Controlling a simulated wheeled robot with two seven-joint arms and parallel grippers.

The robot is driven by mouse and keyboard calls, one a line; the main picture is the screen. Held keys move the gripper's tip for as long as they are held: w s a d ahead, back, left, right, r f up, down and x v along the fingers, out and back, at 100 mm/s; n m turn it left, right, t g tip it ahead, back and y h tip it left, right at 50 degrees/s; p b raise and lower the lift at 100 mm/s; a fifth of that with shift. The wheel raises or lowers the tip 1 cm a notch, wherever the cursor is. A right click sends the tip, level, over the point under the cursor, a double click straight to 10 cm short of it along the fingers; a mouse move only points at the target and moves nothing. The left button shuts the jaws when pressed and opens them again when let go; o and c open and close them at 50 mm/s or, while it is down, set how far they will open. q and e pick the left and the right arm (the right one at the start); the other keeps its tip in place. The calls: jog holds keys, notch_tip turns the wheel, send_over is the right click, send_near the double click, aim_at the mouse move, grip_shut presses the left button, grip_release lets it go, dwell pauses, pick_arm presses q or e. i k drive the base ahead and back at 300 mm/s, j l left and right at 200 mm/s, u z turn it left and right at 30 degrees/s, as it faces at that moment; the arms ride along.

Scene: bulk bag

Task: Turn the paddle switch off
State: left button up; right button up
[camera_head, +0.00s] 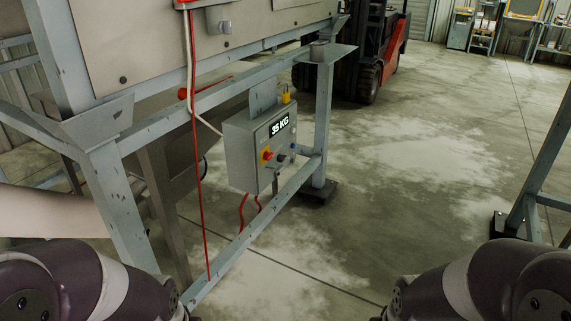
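A grey control box (238,155) is mounted on the steel frame left of centre. Its front has a lit display (279,126) reading 35 KG. Below it are a red and yellow knob (266,155), a dark round control (281,158) and small buttons at the right. A small dark lever-like part (275,183) shows at the lower front edge. I cannot tell for sure which of these is the paddle switch or its position. Neither gripper is in view; only parts of my arms show at the bottom left and bottom right, apart from the box.
The painted steel frame (318,115) surrounds the box, with a lower beam (250,233) in front of it. A red cord (196,180) hangs at the left. Another frame post (540,170) stands at the right. A red forklift (390,45) is behind. The dusty floor (410,190) between is clear.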

aim_at(280, 158)
jog(key=i+l+u, duration=0.1)
jog(key=i+l, duration=0.2)
jog(key=i+l+u, duration=0.1)
jog(key=i+l, duration=0.2)
jog(key=i+l+u, duration=0.15)
jog(key=i+l, duration=0.15)
jog(key=i, duration=0.15)
jog(key=i+l+u, duration=0.1)
jog(key=i+l, duration=0.2)
jog(key=i+l+u, duration=0.1)
jog(key=i+l, duration=0.2)
jog(key=l, duration=0.2)
jog(key=i+l+u, duration=0.1)
jog(key=i+l, duration=0.2)
jog(key=i+l+u, duration=0.1)
jog(key=i+l, duration=0.2)
jog(key=l, duration=0.25)
jog(key=i+l+u, duration=0.15)
jog(key=l, duration=0.3)
jog(key=i, duration=0.1)
